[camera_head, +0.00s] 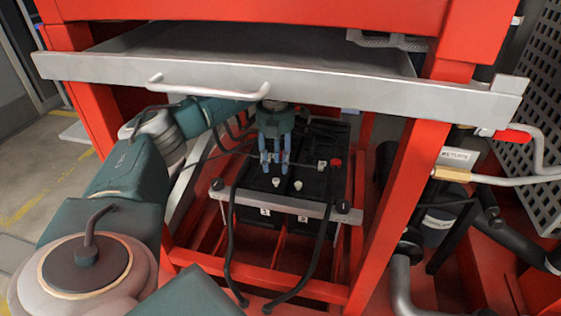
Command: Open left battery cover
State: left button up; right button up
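Two black batteries (312,185) sit side by side in the red frame, under a grey tray. The left one, marked 1 (264,211), and the right one, marked 2 (302,217), show small pale knobs on top. A red cap (336,163) sits at the right rear of the right battery. My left gripper (275,171) points down over the rear of the left battery, its two blue fingers apart with a narrow gap. I see nothing clearly held. The gripper partly hides the battery top behind it, and contact cannot be judged. My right gripper is not in view.
The grey tray (300,82) with its handle (205,88) overhangs my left arm closely. A metal bar (280,203) crosses the battery fronts, with black cables hanging down. A red post (396,215) stands at the right, with pipes and a valve tagged RETURN (458,157) beyond it.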

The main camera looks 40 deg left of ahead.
aim_at(276, 179)
pick_arm(q)
notch_tip(276, 179, down, 6)
jog(key=shift+r+b, duration=0.15)
jog(key=shift+b, duration=0.25)
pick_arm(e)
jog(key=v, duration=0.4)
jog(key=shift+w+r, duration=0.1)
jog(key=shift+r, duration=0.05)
pick_arm(q)
grip_shut()
